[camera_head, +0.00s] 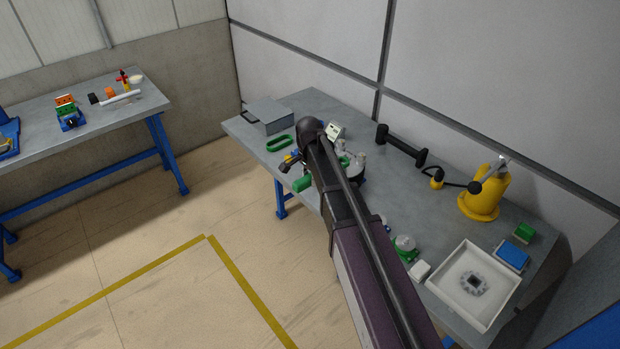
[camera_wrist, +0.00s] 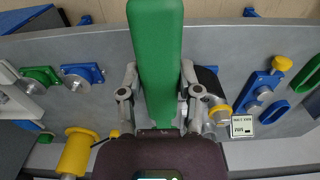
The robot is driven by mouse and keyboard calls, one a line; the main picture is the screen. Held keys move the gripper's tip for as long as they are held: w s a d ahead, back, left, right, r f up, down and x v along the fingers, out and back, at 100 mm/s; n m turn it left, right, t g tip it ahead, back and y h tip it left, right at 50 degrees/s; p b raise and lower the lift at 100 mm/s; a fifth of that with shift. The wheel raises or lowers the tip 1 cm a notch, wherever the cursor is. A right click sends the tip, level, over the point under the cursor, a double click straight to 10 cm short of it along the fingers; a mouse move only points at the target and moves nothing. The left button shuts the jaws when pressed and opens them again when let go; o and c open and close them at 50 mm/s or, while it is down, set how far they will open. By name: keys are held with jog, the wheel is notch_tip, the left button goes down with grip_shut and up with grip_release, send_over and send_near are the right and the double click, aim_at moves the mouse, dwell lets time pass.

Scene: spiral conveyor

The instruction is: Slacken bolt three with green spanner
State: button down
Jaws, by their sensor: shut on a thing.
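The green spanner (camera_wrist: 155,45) is between the two grey fingers of my gripper (camera_wrist: 157,90), which is shut on it. Its broad green length runs from between the fingers to the top edge of the wrist view, and its far end is out of frame. In the head view my gripper (camera_head: 350,166) is over the bench, mostly hidden by my arm, and a green end of the held spanner (camera_head: 302,184) sticks out to the left near the bench's front edge. Bolt three cannot be made out; a blue fixture with a metal cylinder (camera_wrist: 80,75) shows left of the spanner.
Right of the spanner are a blue fixture with a yellow knob (camera_wrist: 282,63) and a small white display (camera_wrist: 243,116). The bench also bears a grey box (camera_head: 268,117), a green loop (camera_head: 278,144), a yellow stand (camera_head: 487,193) and a white tray (camera_head: 455,295).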

jog(key=shift+f+b, duration=1.35)
jog(key=shift+b, duration=0.05)
dwell(2.9)
jog(key=c, duration=1.1)
grip_release()
grip_shut()
jog(key=s+d+n, duration=0.5)
jog(key=d+n, duration=0.2)
jog(key=shift+s+d, duration=0.15)
jog(key=shift+d, duration=0.2)
jog(key=shift+a, duration=0.3)
jog(key=shift+r, duration=0.15)
